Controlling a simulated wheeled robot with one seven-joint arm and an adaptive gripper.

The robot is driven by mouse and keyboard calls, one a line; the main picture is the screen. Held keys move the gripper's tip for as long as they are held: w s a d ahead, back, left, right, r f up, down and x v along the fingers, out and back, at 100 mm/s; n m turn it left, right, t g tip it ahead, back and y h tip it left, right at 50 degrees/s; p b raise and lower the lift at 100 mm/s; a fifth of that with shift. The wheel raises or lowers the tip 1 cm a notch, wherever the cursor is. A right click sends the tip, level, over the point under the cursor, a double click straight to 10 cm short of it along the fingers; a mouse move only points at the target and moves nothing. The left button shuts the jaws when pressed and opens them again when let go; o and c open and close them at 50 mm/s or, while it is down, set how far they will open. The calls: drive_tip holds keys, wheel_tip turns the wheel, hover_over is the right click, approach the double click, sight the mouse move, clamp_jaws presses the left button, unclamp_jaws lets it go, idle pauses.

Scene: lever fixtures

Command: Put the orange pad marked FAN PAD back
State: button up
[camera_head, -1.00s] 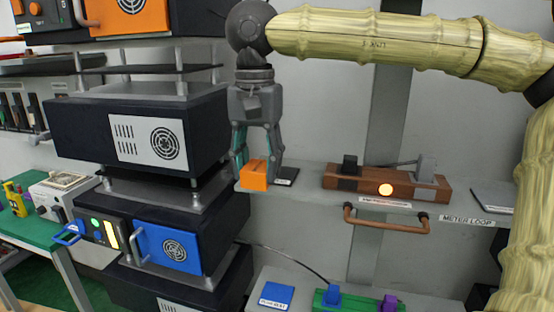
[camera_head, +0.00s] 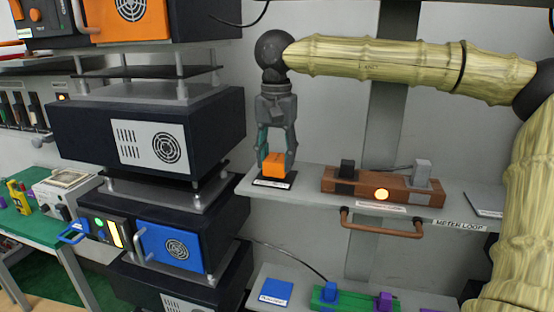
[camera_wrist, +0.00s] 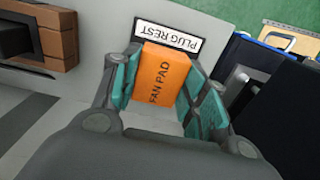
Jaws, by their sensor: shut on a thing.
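My gripper (camera_head: 276,150) points down and is shut on the orange pad (camera_head: 273,163). In the wrist view the pad (camera_wrist: 162,76) sits between the two teal finger faces, with FAN PAD written on it. The pad is over a dark plate (camera_head: 290,180) at the left end of the grey shelf. The wrist view shows the plate's white label (camera_wrist: 168,38), which reads PLUG REST upside down. The pad hides part of the plate. I cannot tell whether the pad touches it.
A wooden block (camera_head: 340,185) with a glowing button and grey and black parts stands to the right on the shelf. A copper handle (camera_head: 382,229) hangs at the shelf front. Dark stacked units (camera_head: 150,140) stand close on the left. A blue pad (camera_head: 275,292) lies on a lower surface.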

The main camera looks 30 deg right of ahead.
sight(278, 158)
drive_tip(key=shift+w+f+p, duration=0.1)
drive_tip(key=shift+f+p, duration=0.35)
drive_tip(key=shift+p, duration=0.4)
drive_tip(key=shift+s+a+f, duration=0.1)
drive_tip(key=shift+s+f, duration=0.1)
drive_tip(key=shift+f, duration=0.35)
drive_tip(key=o, duration=1.1)
drive_tip(key=shift+o, duration=0.8)
drive_tip(key=shift+w, duration=0.2)
drive_tip(key=shift+s, duration=0.1)
drive_tip(key=shift+f+b, duration=0.35)
drive_tip(key=shift+b, duration=0.6)
drive_tip(key=r, duration=0.2)
drive_tip(key=r+b, duration=0.1)
drive_tip(key=r, duration=0.5)
drive_tip(key=shift+d+b, duration=0.3)
drive_tip(key=shift+b, duration=0.1)
